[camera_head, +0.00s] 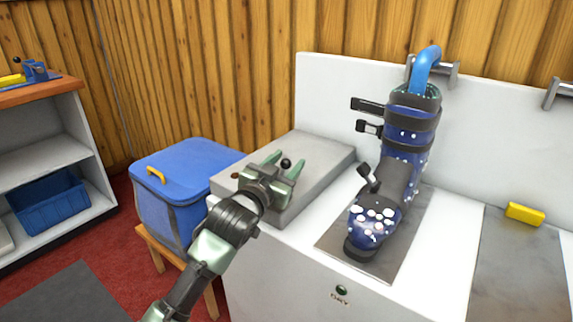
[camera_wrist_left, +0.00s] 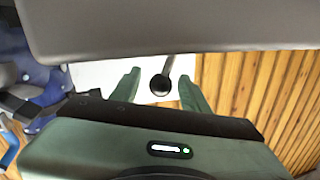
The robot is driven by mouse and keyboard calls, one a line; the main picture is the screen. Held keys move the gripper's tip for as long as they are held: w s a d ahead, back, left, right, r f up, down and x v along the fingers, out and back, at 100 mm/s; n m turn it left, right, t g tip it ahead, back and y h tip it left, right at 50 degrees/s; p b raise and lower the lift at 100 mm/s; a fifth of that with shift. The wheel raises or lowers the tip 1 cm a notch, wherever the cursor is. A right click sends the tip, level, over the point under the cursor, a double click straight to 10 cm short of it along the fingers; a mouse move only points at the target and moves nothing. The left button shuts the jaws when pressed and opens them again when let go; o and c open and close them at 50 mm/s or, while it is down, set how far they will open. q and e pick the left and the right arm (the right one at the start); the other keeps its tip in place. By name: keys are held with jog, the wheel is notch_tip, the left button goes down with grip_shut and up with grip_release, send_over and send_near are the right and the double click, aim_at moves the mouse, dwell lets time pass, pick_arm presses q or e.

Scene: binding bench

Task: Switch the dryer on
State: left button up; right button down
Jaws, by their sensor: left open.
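The dryer is a white cabinet (camera_head: 290,275) with a small green lamp (camera_head: 341,290) above the word DRY on its front. A grey box (camera_head: 325,158) sits on its top at the left. A lever with a black ball knob (camera_head: 286,163) shows at this box, and in the left wrist view its knob (camera_wrist_left: 160,84) sits on a thin grey stem. My left gripper (camera_head: 284,166) is open, with its green fingers (camera_wrist_left: 159,78) on either side of the knob. I cannot tell whether they touch it. My right gripper is in neither view.
A dark blue boot (camera_head: 398,180) stands on a grey plate, with a blue pipe (camera_head: 425,68) at its top. A yellow block (camera_head: 525,214) lies at the right. A blue lidded bin (camera_head: 170,205) stands left of the cabinet, and a shelf (camera_head: 50,155) stands further left.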

pick_arm(q)
grip_shut()
dwell(1.4)
